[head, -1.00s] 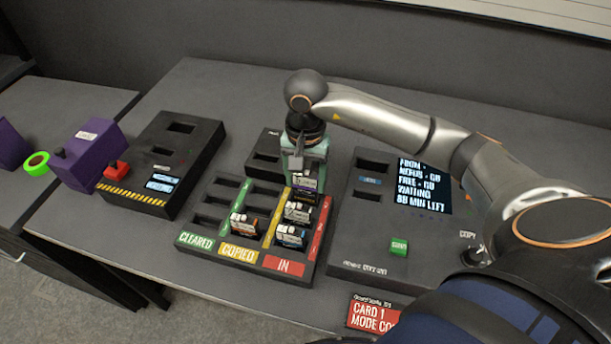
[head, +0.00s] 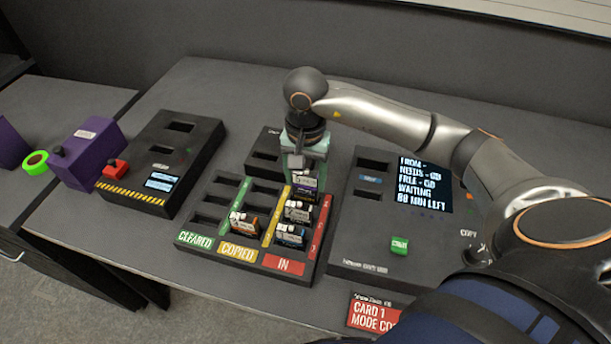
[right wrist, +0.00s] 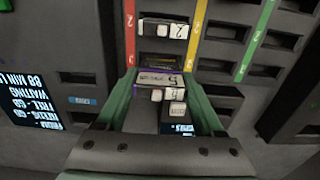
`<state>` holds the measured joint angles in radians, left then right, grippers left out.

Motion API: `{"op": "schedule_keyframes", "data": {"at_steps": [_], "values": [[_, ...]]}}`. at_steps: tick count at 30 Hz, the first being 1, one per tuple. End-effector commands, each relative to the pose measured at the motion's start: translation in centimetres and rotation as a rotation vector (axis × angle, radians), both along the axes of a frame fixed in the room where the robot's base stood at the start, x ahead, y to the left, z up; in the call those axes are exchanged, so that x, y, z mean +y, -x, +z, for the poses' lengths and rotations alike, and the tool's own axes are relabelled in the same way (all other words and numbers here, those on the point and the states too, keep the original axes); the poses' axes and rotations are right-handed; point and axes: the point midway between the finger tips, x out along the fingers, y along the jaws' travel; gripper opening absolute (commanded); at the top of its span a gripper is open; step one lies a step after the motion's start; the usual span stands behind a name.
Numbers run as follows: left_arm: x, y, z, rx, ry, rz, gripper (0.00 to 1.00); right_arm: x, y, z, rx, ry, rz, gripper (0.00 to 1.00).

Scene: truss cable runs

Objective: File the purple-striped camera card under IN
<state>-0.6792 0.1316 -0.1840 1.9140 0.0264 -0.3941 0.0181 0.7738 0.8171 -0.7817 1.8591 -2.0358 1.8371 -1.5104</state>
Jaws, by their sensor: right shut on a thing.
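The purple-striped camera card (head: 305,184) stands at the far end of the IN column of the sorting tray (head: 223,254). It also shows in the right wrist view (right wrist: 158,79), with a white label and a purple band. My right gripper (head: 304,168) is shut on this card from above. Its green fingers (right wrist: 163,100) flank the card in the right wrist view. The card's lower part is at the far IN slot; how deep it sits is hard to tell. The red IN label (head: 284,265) is at the tray's front. My left gripper is out of view.
Two other cards (head: 298,211) (head: 290,235) stand nearer in the IN column, and one (head: 243,223) stands under COPIED. A console with a screen (head: 424,187) and green button (head: 399,246) is right of the tray. A black striped-edge device (head: 165,160) is left.

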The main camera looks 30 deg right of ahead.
Motion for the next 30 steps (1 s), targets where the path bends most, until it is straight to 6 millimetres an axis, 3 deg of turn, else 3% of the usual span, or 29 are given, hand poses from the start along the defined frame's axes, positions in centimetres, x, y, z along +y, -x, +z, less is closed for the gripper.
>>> {"op": "schedule_keyframes", "data": {"at_steps": [30], "values": [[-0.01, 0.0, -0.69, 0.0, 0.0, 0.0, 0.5, 0.03, -0.03, -0.24, -0.001, -0.001, 0.0, 0.13]]}}
